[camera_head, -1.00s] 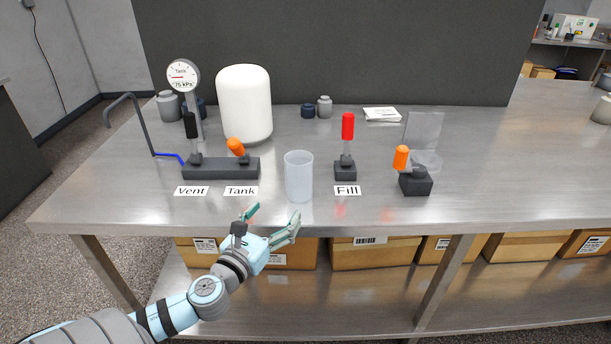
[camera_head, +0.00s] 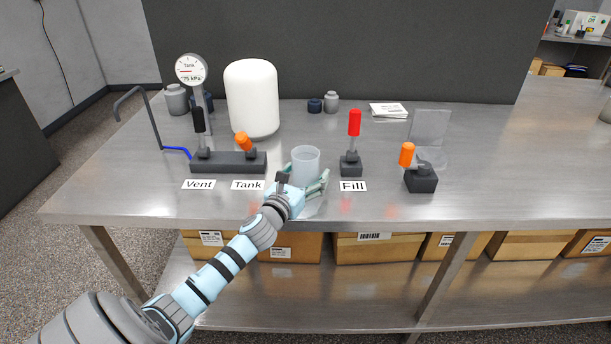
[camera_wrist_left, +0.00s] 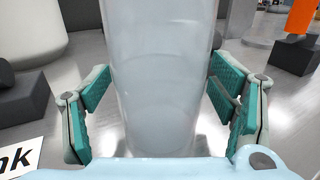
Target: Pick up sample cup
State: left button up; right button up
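The sample cup (camera_head: 306,162) is a clear, frosted cylinder standing upright on the steel bench, between the Tank and Fill labels. My left gripper (camera_head: 307,183) is at the cup's near side and hides its lower part in the head view. In the left wrist view the cup (camera_wrist_left: 165,75) fills the middle, between the two green-padded fingers of the gripper (camera_wrist_left: 162,100). The fingers are open, one on each side, with a visible gap at the left finger; the right finger is close to the cup wall. My right gripper is not in view.
A valve block (camera_head: 228,162) with black and orange levers stands left of the cup, with a gauge (camera_head: 191,69) and white tank (camera_head: 252,98) behind. A red-handled lever (camera_head: 354,124) and an orange-handled lever (camera_head: 407,155) stand to the right. The bench's far right is clear.

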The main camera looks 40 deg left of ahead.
pick_arm(q)
jog(key=c, duration=1.1)
